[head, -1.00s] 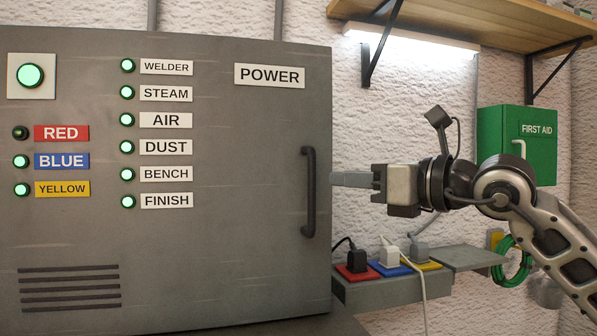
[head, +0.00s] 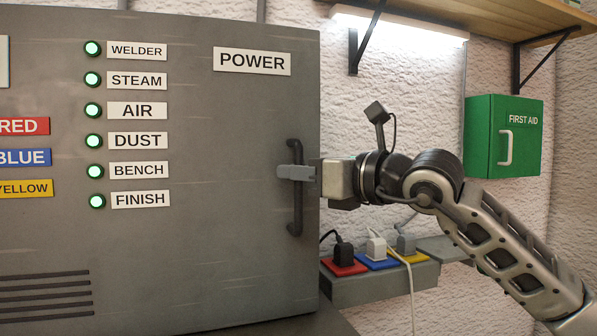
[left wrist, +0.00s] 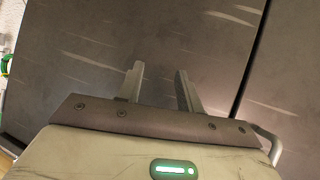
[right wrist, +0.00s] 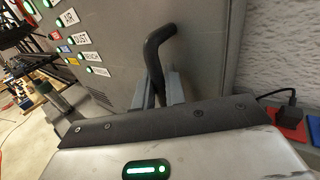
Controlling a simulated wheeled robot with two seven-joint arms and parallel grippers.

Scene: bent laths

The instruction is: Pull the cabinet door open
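The grey cabinet door (head: 230,260) fills the left of the head view and lies flat in line with its front. Its dark vertical bar handle (head: 294,215) is near the door's right edge. My right gripper (head: 296,173) comes from the right with its fingers at the handle's upper middle. In the right wrist view the handle (right wrist: 158,50) runs between the two fingers (right wrist: 158,90), which look closed on it. My left gripper (left wrist: 160,90) is out of the head view; in the left wrist view its fingers are apart with nothing between them, facing a dark grey surface.
A ledge (head: 385,287) with plugs on red, blue and yellow sockets is below my right arm. A green first aid box (head: 503,136) hangs on the wall at right. A wooden shelf (head: 490,22) with black brackets is above. Wall space lies between the cabinet and box.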

